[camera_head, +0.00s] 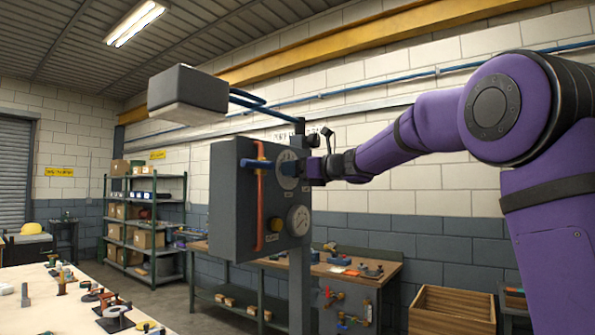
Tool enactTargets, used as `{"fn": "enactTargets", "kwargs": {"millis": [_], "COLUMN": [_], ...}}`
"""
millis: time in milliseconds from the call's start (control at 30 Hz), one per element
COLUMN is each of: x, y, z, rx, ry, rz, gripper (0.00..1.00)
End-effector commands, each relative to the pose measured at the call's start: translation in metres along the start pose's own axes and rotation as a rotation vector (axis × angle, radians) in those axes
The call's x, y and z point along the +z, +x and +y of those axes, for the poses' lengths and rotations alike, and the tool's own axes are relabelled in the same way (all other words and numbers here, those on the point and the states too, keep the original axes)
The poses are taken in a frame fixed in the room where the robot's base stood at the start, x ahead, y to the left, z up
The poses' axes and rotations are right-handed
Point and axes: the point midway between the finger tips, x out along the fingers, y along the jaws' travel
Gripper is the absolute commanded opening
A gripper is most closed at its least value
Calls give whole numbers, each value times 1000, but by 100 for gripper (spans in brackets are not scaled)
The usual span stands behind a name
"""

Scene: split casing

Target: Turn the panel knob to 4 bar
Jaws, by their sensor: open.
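A grey panel box (228,210) stands on a post near the middle of the head camera view. On its right face is an upper round dial (287,165), partly covered by my gripper, and a lower white gauge (298,220). My gripper (308,169) is at the upper dial, at the end of my purple arm. The jaws are open. The knob itself is hidden or too small to make out, and I cannot tell whether the fingers touch it. The dial's reading is not legible from here.
A grey box (188,92) juts out above. A workbench (375,262) stands behind, a wooden crate (453,305) at the right. A table (85,312) with small parts is at lower left, shelves behind.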

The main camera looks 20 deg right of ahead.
Motion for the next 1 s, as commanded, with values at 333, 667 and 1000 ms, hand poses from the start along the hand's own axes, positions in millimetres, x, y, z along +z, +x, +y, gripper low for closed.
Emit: {"fn": "enactTargets", "kwargs": {"millis": [333,667,1000], "x": [0,0,0], "y": [0,0,0], "z": [0,0,0], "rx": [0,0,0], "ry": [-1,-68,-326], "rz": [0,0,0], "gripper": [27,27,27]}}
